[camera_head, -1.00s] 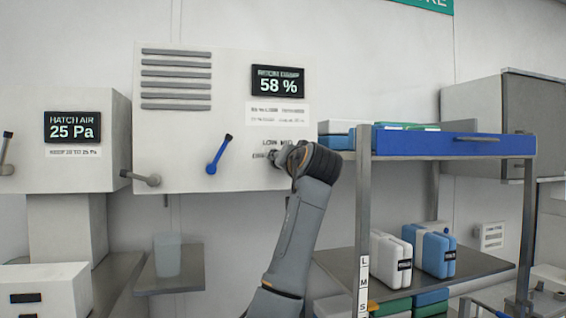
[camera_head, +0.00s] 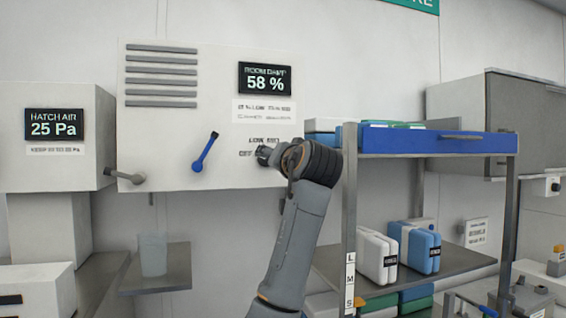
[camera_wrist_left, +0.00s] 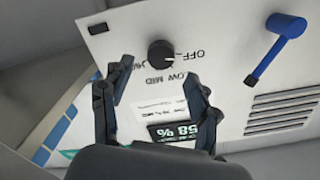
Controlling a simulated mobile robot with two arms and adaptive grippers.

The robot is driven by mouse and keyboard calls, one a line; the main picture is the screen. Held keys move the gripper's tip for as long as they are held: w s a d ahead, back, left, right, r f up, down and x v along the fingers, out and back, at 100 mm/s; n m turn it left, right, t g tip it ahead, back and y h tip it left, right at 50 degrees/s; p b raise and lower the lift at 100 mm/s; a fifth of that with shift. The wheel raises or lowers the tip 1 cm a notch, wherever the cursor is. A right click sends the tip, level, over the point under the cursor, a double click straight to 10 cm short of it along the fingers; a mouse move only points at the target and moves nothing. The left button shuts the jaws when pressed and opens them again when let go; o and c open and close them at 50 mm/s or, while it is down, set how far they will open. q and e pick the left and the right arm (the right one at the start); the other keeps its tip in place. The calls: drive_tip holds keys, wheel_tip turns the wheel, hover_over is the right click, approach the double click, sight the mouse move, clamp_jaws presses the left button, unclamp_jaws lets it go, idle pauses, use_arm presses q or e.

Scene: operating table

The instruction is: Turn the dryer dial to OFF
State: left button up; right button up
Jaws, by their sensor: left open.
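The dryer is a white wall panel (camera_head: 215,75) with a dark display reading 58 %. Its dial (camera_wrist_left: 160,53) is a round black knob in the left wrist view, beside printed OFF, LOW and MID labels that appear upside down. I cannot tell clearly which label the knob points at. My left gripper (camera_wrist_left: 158,78) is open, with its fingers apart and the dial ahead between them, not gripped. My right gripper is not in view.
A blue lever (camera_head: 205,152) sticks out left of the gripper, with a grey lever (camera_head: 130,177) farther left. A shelf rack with a blue tray (camera_head: 430,141) and several boxes stands close on the right. A hatch air unit (camera_head: 55,135) is at the far left.

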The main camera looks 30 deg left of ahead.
use_arm(q)
drive_tip(key=v, duration=0.7)
idle(0.3)
